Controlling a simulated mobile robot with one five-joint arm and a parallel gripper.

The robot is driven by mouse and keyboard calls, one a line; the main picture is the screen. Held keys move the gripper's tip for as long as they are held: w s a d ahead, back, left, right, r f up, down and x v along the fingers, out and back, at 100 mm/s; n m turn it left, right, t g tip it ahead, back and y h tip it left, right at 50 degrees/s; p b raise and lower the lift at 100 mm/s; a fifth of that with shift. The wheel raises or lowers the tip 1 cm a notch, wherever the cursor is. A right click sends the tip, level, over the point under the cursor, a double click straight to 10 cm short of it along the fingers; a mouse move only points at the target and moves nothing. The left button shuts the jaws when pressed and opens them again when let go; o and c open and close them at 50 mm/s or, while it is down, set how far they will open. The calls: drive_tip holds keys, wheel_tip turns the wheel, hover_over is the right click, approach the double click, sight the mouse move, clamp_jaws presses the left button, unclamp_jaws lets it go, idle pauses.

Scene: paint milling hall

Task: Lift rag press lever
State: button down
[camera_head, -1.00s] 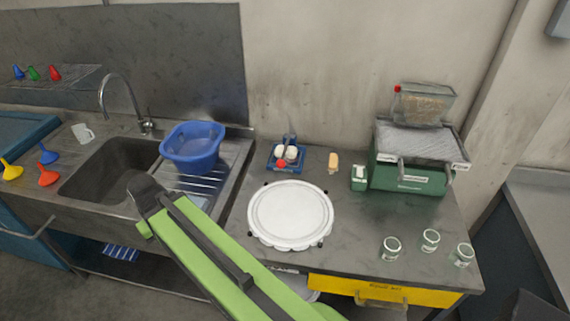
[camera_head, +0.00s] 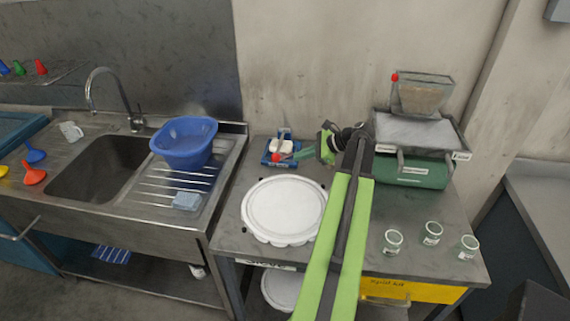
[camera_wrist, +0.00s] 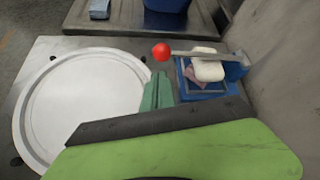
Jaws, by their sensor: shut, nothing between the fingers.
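The rag press is a small blue unit (camera_head: 268,160) at the back of the steel bench, beside the wall. It also shows in the wrist view (camera_wrist: 205,92), with a white block and a pinkish rag in its frame. Its lever is a thin metal bar (camera_wrist: 190,53) ending in a red knob (camera_wrist: 162,52), which also shows in the head view (camera_head: 276,157). My gripper (camera_head: 292,157) is shut and empty, to the right of the knob. In the wrist view its green fingertips (camera_wrist: 157,78) point at the knob from just below; I cannot tell whether they touch.
A round white lid (camera_head: 284,210) lies in front of the press. A green machine with a hopper (camera_head: 411,172) stands right of my arm. Several glass jars (camera_head: 393,241) stand at the front right. A blue basin (camera_head: 184,142) sits by the sink at left.

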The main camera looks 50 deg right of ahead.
drive_tip(key=shift+s+d+r+m+t, duration=0.15)
drive_tip(key=shift+s+d+m, duration=0.05)
drive_tip(key=shift+s+d, duration=0.2)
drive_tip(key=shift+s+d+r+m+t, duration=0.15)
drive_tip(key=shift+s+d+m, duration=0.1)
drive_tip(key=shift+d, duration=0.15)
drive_tip(key=shift+f, duration=0.15)
drive_tip(key=b+x, duration=0.5)
drive_tip(key=x, duration=0.4)
drive_tip(key=shift+f, duration=0.25)
drive_tip(key=shift+w+f, duration=0.1)
drive_tip(key=shift+w, duration=0.3)
